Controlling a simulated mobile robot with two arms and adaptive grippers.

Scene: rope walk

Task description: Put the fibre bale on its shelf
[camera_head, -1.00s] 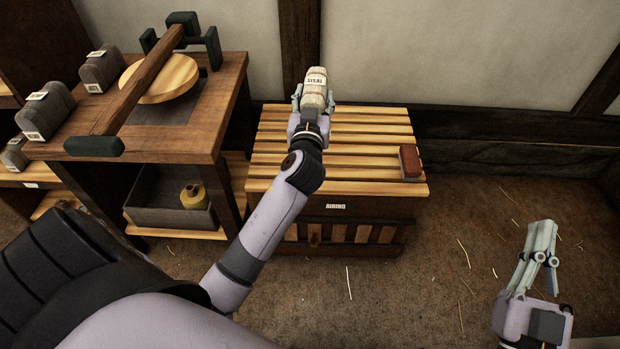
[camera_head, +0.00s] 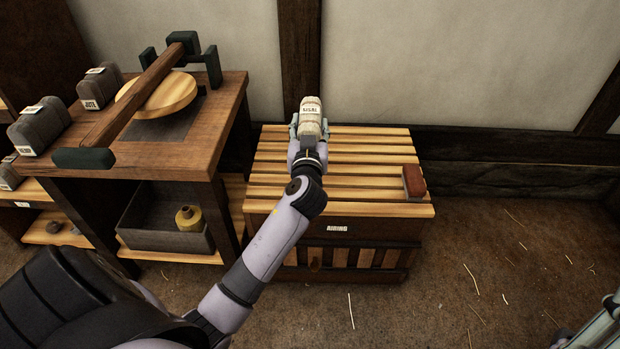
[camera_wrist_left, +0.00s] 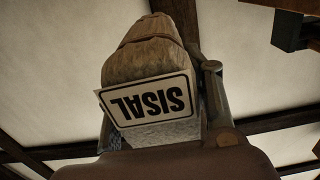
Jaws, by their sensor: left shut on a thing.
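The pale fibre bale (camera_head: 311,116) carries a white label that reads SISAL. My left gripper (camera_head: 309,130) is shut on it and holds it upright over the back of the slatted airing chest (camera_head: 350,185). In the left wrist view the bale (camera_wrist_left: 150,62) sits between the fingers, its label upside down in the picture. The bale hides the slats behind it, so I cannot tell its height above them. My right gripper shows only as a part of its arm (camera_head: 603,325) at the lower right edge; its fingertips are not clear.
A brown-red block (camera_head: 413,181) lies on the chest's right end. Below is a grey bin (camera_head: 150,235) with a yellow pot (camera_head: 188,217). Floor at right is open.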

